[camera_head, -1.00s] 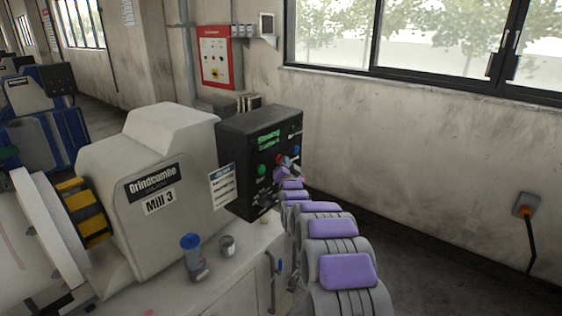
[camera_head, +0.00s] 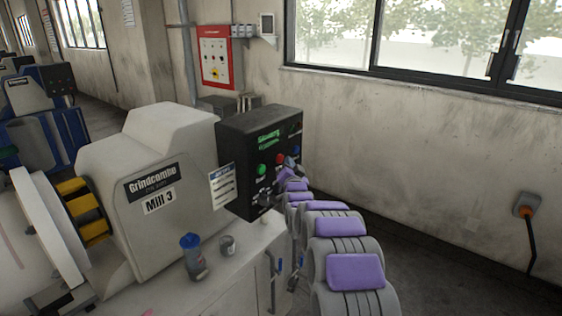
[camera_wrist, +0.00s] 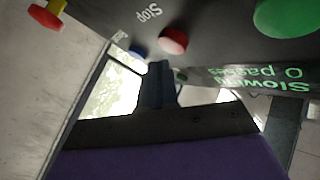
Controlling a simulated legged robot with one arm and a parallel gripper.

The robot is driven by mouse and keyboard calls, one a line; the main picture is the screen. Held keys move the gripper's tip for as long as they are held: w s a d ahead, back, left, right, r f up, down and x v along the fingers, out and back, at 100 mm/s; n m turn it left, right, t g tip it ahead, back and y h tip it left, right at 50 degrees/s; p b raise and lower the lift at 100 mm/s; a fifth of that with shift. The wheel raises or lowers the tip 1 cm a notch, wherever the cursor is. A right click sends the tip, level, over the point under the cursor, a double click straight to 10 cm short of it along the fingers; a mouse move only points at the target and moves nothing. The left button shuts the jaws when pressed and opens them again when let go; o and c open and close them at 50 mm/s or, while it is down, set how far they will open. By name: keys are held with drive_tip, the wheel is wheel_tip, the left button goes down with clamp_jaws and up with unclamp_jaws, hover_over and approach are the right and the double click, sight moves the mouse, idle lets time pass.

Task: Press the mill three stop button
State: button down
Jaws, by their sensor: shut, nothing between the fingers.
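The black control box (camera_head: 232,138) of the mill marked Mill 3 (camera_head: 160,200) carries a green button (camera_head: 262,170), a red button (camera_head: 280,159) and a blue one. In the wrist view, upside down, the red button (camera_wrist: 173,40) sits between the green button (camera_wrist: 285,17) and the blue button (camera_wrist: 137,52), close to the label "Stop" (camera_wrist: 149,13). The lit green display (camera_wrist: 258,78) partly reads "Slowing" and "0 passes". My gripper (camera_wrist: 156,72) is shut and empty, its tip close to the red and blue buttons; I cannot tell whether it touches.
A blue-lidded bottle (camera_head: 193,256) and a small metal cup (camera_head: 227,245) stand on the mill's bench. A red wall panel (camera_head: 215,60) hangs behind. Another mill (camera_head: 40,115) stands at the left.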

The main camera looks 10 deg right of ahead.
drive_tip(key=s+d, duration=0.1)
drive_tip(key=s, duration=0.1)
drive_tip(key=s+d, duration=0.2)
drive_tip(key=shift+d+f, duration=0.1)
idle(0.5)
drive_tip(key=shift+w, duration=0.1)
idle(0.3)
